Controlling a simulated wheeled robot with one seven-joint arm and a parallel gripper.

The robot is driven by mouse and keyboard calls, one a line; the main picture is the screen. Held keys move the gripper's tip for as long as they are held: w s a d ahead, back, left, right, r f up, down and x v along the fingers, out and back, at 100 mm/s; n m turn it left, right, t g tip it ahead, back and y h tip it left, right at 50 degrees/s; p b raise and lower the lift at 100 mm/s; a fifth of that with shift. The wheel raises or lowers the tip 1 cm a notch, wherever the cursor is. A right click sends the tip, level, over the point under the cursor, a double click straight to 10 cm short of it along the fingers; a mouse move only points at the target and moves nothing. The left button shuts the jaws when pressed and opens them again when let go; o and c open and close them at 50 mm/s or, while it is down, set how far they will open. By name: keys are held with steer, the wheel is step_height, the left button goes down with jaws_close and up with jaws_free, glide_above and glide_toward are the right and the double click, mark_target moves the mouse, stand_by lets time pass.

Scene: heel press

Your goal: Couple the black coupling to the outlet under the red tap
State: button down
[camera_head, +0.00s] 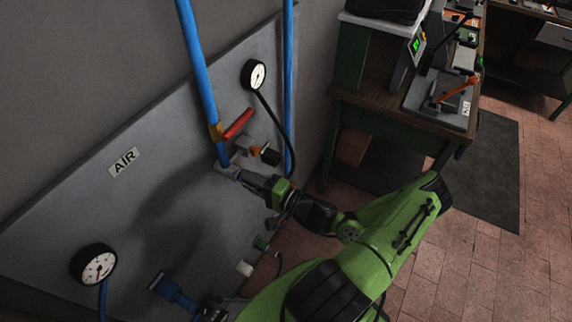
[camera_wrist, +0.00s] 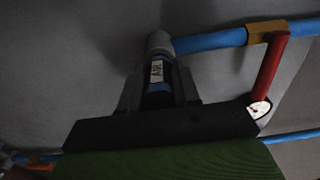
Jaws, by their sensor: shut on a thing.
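The red tap (camera_head: 238,123) sits on a brass valve (camera_head: 215,132) in the left blue pipe; its red handle also shows in the wrist view (camera_wrist: 270,65). Under it the pipe ends in a grey outlet (camera_head: 226,169), also in the wrist view (camera_wrist: 160,42). My gripper (camera_head: 252,180) is at the outlet. In the wrist view its fingers (camera_wrist: 158,92) are shut on the black coupling (camera_wrist: 158,72), which has a white AIR label and a blue band. The coupling is in line with the outlet, its end at the outlet's mouth. I cannot tell whether it is locked on.
A grey wall panel with an AIR sign (camera_head: 124,162) carries two gauges (camera_head: 257,75). A black and orange fitting (camera_head: 265,152) is close above my gripper. Green (camera_head: 262,243), white (camera_head: 245,268) and blue (camera_head: 170,290) fittings are lower. A workbench (camera_head: 385,108) stands behind right.

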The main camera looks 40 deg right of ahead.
steer(key=shift+w+a, duration=0.1)
steer(key=shift+w, duration=0.1)
steer(key=c, duration=0.7)
jaws_free()
steer(key=shift+w, duration=0.1)
steer(key=shift+c, duration=0.2)
steer(key=b+v, duration=0.1)
steer(key=v, duration=1.5)
steer(key=shift+a, duration=0.1)
